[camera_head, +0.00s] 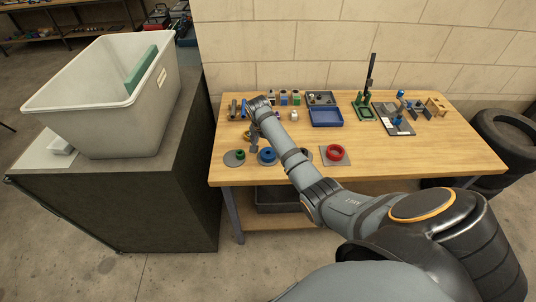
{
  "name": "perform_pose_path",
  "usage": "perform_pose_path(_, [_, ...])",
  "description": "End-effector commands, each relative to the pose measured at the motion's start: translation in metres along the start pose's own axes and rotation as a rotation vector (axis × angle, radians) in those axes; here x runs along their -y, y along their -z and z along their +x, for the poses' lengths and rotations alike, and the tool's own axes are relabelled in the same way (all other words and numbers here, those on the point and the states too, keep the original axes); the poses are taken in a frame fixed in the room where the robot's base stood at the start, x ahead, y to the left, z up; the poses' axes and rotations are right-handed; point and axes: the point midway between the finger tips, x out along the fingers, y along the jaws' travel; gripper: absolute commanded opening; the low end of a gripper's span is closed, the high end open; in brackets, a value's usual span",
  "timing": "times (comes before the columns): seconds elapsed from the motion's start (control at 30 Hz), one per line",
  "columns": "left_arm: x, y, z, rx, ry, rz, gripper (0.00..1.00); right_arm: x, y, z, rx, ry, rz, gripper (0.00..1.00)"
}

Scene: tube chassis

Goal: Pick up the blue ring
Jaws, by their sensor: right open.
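A blue ring (267,155) lies near the front left of the wooden table (420,150), between a green piece on a grey disc and a red ring. My right gripper (254,146) hangs just to the left of and behind the blue ring. It is open and small in the view, and its fingers are hard to make out. My right arm reaches across the table from the lower right, over the area right of the ring. My left gripper is not in view.
A green piece (240,154) on a grey disc and a red ring (335,152) on a grey plate flank the blue ring. A blue tray (326,117) and several small parts stand behind. A large white bin (110,95) sits on a dark cabinet at left. The table's right front is clear.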

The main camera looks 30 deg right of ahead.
Motion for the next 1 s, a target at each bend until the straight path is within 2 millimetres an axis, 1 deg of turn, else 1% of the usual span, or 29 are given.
perform_pose_path(0.07, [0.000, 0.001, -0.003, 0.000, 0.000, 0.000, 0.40, -0.001, -0.001, 0.003, 0.002, -0.002, -0.001, 0.87])
perform_pose_path(0.17, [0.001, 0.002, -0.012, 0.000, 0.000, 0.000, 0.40, -0.003, -0.003, 0.017, 0.005, -0.005, -0.001, 0.87])
perform_pose_path(0.23, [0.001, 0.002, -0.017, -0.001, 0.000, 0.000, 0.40, -0.004, -0.005, 0.030, 0.004, -0.004, -0.001, 0.87])
perform_pose_path(0.33, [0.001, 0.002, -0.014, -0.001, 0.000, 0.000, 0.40, -0.003, -0.004, 0.045, 0.001, -0.001, -0.001, 0.87])
perform_pose_path(0.43, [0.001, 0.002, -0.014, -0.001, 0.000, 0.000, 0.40, -0.003, -0.004, 0.052, 0.000, 0.000, -0.001, 0.87])
perform_pose_path(0.6, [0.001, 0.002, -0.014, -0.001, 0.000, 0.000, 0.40, -0.003, -0.004, 0.052, 0.000, 0.001, -0.001, 0.87])
perform_pose_path(0.63, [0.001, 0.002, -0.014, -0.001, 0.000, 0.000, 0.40, -0.003, -0.004, 0.052, 0.000, 0.001, -0.001, 0.86])
perform_pose_path(1.0, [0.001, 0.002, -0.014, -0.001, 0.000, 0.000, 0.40, -0.003, -0.004, 0.052, 0.000, 0.000, -0.001, 0.35])
